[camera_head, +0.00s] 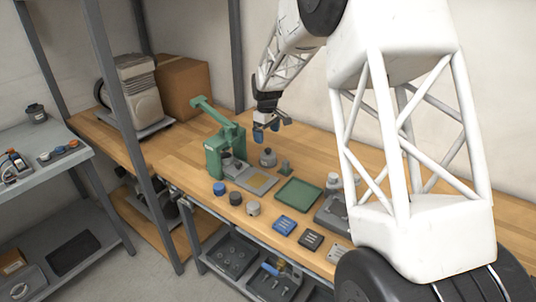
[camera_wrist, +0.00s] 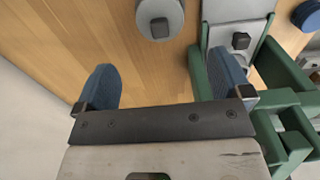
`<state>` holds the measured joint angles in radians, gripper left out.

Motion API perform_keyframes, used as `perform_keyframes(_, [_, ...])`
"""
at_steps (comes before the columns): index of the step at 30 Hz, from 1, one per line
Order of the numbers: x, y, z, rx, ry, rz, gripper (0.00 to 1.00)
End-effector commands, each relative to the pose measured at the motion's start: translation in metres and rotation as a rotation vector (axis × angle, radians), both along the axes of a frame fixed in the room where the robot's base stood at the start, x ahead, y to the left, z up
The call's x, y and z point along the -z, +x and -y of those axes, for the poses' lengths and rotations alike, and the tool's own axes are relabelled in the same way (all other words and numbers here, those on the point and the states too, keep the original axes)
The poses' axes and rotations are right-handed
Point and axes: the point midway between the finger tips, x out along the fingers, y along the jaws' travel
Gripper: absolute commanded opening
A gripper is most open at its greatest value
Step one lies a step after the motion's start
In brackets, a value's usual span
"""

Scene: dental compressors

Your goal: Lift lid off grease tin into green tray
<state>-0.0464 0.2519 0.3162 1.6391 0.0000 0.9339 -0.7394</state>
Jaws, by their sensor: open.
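A round grey tin (camera_head: 267,158) with a knob on its lid stands on the wooden bench right of the green press; I take it for the grease tin. In the wrist view a round grey lid (camera_wrist: 172,8) with a dark square knob, seemingly the same tin, is at the top, ahead of the fingers. The lid looks seated. The flat green tray (camera_head: 299,192) lies to the tin's right and nearer the front, empty; the wrist view does not show it. My gripper (camera_head: 267,132) is open and empty above the bench, close to the tin; its blue fingers (camera_wrist: 163,82) are wide apart.
The green press (camera_head: 222,148) stands close left of my gripper; its frame shows beside the right finger. A small green post (camera_head: 285,168) stands between tin and tray. A cardboard box (camera_head: 182,88) stands behind.

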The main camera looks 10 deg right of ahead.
Motion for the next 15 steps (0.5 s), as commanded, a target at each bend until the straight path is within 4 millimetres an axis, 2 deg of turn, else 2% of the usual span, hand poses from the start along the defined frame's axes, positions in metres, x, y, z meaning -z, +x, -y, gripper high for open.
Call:
perform_keyframes(9, [0.022,0.0,0.0,0.0,-0.001,-0.001,0.96])
perform_keyframes(15, [0.025,0.0,0.0,0.0,0.0,0.0,0.96])
